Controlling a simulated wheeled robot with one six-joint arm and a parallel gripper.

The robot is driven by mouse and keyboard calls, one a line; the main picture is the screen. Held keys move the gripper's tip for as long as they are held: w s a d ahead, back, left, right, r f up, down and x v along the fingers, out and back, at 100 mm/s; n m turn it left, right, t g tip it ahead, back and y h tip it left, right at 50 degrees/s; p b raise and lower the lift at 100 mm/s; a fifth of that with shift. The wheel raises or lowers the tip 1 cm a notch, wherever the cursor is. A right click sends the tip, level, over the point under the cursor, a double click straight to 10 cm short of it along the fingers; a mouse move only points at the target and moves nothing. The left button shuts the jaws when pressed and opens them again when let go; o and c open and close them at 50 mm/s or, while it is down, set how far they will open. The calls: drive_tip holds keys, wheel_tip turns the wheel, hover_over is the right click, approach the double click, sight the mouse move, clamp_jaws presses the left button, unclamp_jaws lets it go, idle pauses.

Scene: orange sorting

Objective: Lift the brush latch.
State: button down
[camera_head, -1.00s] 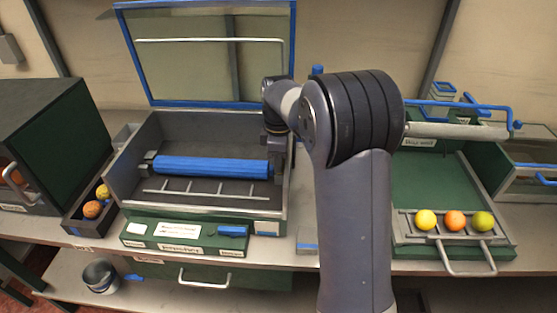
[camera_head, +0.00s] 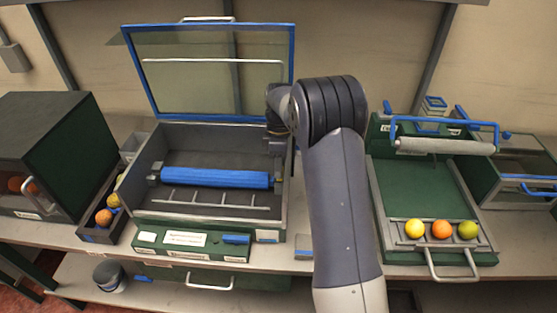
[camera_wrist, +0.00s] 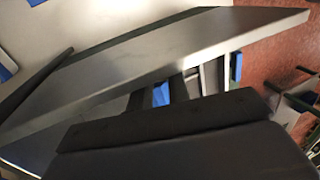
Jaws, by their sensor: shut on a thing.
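The brush (camera_head: 215,178), a blue roller, lies across the inside of the open grey box (camera_head: 150,150). My gripper (camera_head: 277,147) is at the box's right wall, above and beside the brush's right end; my arm partly covers it. In the wrist view my gripper (camera_wrist: 162,92) is shut with a small blue piece (camera_wrist: 161,95) between its dark fingers. I take this piece for the brush latch, but its full shape is hidden.
The box's blue-framed lid (camera_head: 210,70) stands open behind. A green tray (camera_head: 415,190) with several fruits is to the right. A dark green cabinet (camera_head: 85,150) stands at the left. Another blue part (camera_wrist: 236,67) shows in the wrist view.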

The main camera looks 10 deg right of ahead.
drive_tip(key=shift+w+r+g+p, duration=0.25)
drive_tip(key=shift+r+g+p, duration=0.25)
drive_tip(key=shift+p, duration=0.35)
drive_tip(key=shift+w+d+f+g+p, duration=0.15)
drive_tip(key=shift+g+p, duration=0.15)
drive_tip(key=shift+p, duration=0.2)
drive_tip(key=c, duration=1.3)
unclamp_jaws()
wheel_tip(320, 180, up, 10)
drive_tip(key=shift+f+b, duration=0.1)
drive_tip(key=shift+b, duration=0.95)
